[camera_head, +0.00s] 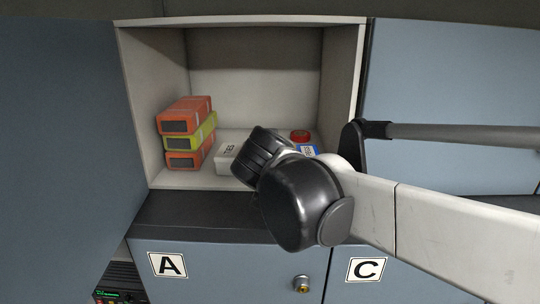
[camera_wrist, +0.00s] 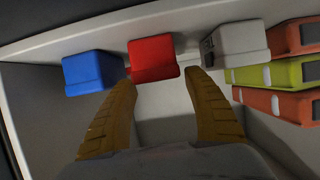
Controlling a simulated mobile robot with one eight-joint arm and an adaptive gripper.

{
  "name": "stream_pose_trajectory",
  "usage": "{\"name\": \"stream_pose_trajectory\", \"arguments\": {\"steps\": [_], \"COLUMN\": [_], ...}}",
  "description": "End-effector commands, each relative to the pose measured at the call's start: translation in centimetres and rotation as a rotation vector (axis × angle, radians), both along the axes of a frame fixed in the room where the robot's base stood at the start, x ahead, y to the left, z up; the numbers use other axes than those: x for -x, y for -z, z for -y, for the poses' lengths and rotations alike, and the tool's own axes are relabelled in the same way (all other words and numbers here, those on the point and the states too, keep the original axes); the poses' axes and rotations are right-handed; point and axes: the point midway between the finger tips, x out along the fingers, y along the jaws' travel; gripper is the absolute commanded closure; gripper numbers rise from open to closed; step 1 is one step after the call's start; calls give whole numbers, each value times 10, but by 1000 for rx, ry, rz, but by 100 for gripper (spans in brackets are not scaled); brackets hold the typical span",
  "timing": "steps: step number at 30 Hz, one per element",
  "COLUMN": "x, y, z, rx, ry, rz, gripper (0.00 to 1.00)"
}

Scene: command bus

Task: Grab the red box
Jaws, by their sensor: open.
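The red box (camera_wrist: 152,58) stands in the open cabinet compartment, centred ahead of my gripper (camera_wrist: 161,79) in the wrist view. My gripper is open, with its two brown fingers apart. The fingertips are close to the box's near edge, one toward each side. I cannot tell whether they touch it. In the head view a small red top (camera_head: 300,136) shows behind my wrist, and my fingers are hidden there.
In the wrist view a blue box (camera_wrist: 91,72) sits close left of the red box and a white box (camera_wrist: 238,43) to its right. Orange and yellow-green cases (camera_head: 188,143) are stacked at the compartment's left wall in the head view. The compartment walls (camera_head: 342,75) enclose the space.

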Motion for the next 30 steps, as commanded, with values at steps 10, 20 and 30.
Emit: {"name": "stream_pose_trajectory", "arguments": {"steps": [10,20,30], "x": [-38,-55,-54], "y": [15,25,25], "z": [2,2,2], "rx": [-1,0,-1], "ry": [3,0,0], "rz": [0,0,0], "gripper": [40,40,86]}}
